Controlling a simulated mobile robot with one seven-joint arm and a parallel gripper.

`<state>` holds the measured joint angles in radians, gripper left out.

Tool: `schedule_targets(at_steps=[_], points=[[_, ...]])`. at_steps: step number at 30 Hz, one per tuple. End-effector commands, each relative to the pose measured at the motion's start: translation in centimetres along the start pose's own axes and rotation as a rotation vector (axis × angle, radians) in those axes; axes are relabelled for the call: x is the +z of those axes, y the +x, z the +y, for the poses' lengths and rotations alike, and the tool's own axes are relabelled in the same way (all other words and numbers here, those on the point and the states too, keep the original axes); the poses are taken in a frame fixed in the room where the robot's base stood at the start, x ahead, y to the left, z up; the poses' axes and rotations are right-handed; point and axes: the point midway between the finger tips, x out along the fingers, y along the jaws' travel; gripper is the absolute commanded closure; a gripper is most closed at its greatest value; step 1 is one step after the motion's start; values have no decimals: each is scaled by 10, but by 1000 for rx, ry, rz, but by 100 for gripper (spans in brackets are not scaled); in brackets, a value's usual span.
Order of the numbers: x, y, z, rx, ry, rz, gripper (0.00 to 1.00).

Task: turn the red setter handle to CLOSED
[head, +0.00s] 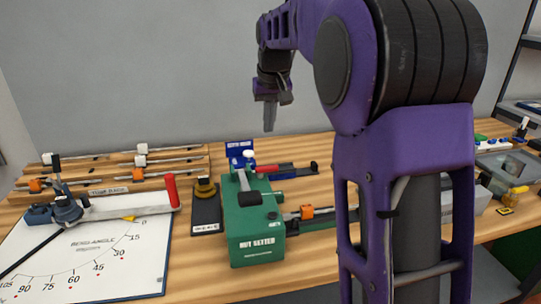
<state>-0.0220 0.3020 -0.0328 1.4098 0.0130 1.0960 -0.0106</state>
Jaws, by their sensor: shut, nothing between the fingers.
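A red handle (269,168) lies near the back of the table, behind the green box (255,240), beside a blue device (280,173) with dark parts. I cannot read any CLOSED mark on it. A blue sign (240,146), its small lettering hard to read, stands just left of it. Another red grip (172,191) is upright at the end of a grey lever on the angle board. My gripper (269,128) is shut and empty, fingers pointing down, in the air above the back of the table and apart from the red handle.
The green box is labelled "NOT SETTER" and carries a lever on top. A white angle board (110,285) lies at left, with wooden slider racks (110,190) behind it. My arm hides the table's right middle.

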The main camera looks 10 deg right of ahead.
Motion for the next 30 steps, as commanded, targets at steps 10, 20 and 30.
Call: schedule_targets(at_steps=[10,20,30], points=[[0,14,0,-1,-1,-1,100],[0,82,0,-1,-1,-1,100],[28,90,0,-1,-1,3,100]])
